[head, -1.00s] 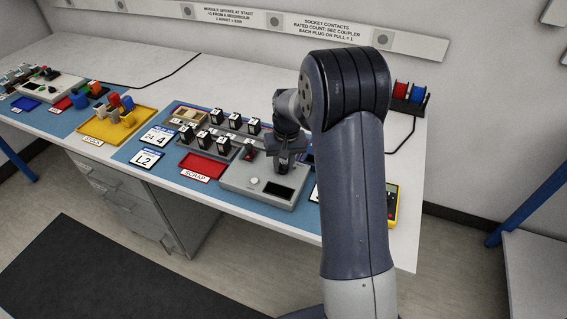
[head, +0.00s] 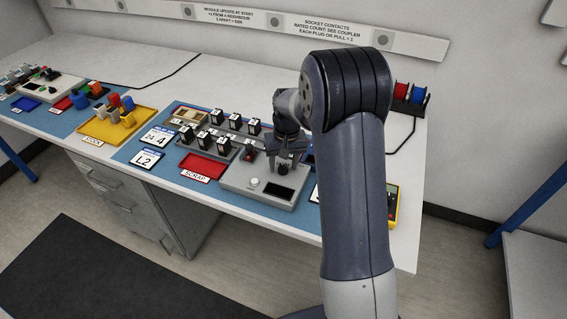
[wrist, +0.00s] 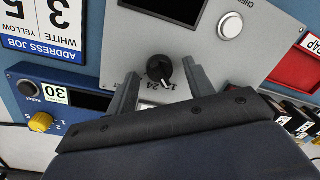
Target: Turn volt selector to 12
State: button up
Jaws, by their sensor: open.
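The volt selector is a black knob (wrist: 159,68) on a light grey panel (wrist: 120,50), seen in the wrist view. A white mark on it points toward the bottom of that picture, near partly hidden numbers, one of which looks like 24. My gripper (wrist: 160,72) is open, with one finger on each side of the knob. Gaps show between fingers and knob, so it is not clamped. In the head view my gripper (head: 284,150) hangs over the grey panel unit (head: 235,180), beside the dark display.
A white CHECK button (wrist: 230,25) and a dark display are on the same panel. A blue unit with a yellow knob (wrist: 40,122) stands close by. A red scrap tray (head: 203,167) and several black modules stand left of the panel in the head view.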

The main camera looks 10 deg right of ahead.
notch_tip(320, 180, up, 11)
jog(key=shift+d+f, duration=0.2)
jog(key=shift+d, duration=0.2)
jog(key=shift+f, duration=0.1)
jog(key=f, duration=1)
jog(key=shift+a+f, duration=0.2)
jog(key=shift+a, duration=0.2)
jog(key=shift+f, duration=0.2)
jog(key=shift+m, duration=0.3)
jog(key=shift+r, duration=0.15)
